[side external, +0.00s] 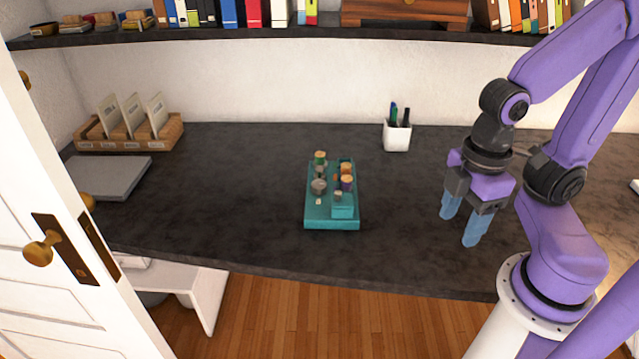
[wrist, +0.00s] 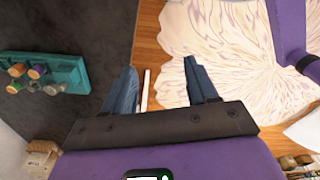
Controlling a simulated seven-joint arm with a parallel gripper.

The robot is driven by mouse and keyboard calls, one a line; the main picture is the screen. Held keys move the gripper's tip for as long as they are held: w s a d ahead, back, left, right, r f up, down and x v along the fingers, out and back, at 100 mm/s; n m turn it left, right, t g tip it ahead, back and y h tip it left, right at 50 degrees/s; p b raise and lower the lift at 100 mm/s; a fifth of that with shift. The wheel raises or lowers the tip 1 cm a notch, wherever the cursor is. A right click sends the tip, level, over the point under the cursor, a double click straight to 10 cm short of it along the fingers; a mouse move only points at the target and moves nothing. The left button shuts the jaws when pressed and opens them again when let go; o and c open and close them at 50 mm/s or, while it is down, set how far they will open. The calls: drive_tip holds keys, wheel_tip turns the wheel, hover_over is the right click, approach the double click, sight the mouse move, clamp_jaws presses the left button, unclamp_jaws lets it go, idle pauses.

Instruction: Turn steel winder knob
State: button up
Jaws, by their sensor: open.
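A teal board (side external: 312,216) lies on the dark desk and carries several small knobs. A wide grey, metal-looking knob (side external: 318,187) stands at its left side, with a smaller grey one (side external: 320,172) behind it and a small grey one (side external: 338,197) at the front right. I cannot tell for sure which is the steel winder knob. My gripper (side external: 462,222) is open and empty, well to the right of the board. In the wrist view the board (wrist: 68,72) is at the left, away from my open blue fingers (wrist: 160,68).
A white pen cup (side external: 397,136) stands behind and right of the board. A wooden card rack (side external: 130,134) and a grey slab (side external: 108,177) are at the left. A shelf (side external: 280,36) runs above the desk. The desk between board and gripper is clear.

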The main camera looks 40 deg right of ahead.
drive_tip(key=shift+o, duration=1.2)
drive_tip(key=m+y, duration=0.4)
drive_tip(key=m, duration=2.9)
hover_over(320, 183)
drive_tip(key=s+d, duration=0.2)
drive_tip(key=d, duration=0.5)
wheel_tip(320, 183, down, 4)
drive_tip(key=shift+t, duration=0.4)
drive_tip(key=x, duration=1.7)
drive_tip(key=shift+w+a, duration=0.2)
drive_tip(key=shift+w, duration=0.05)
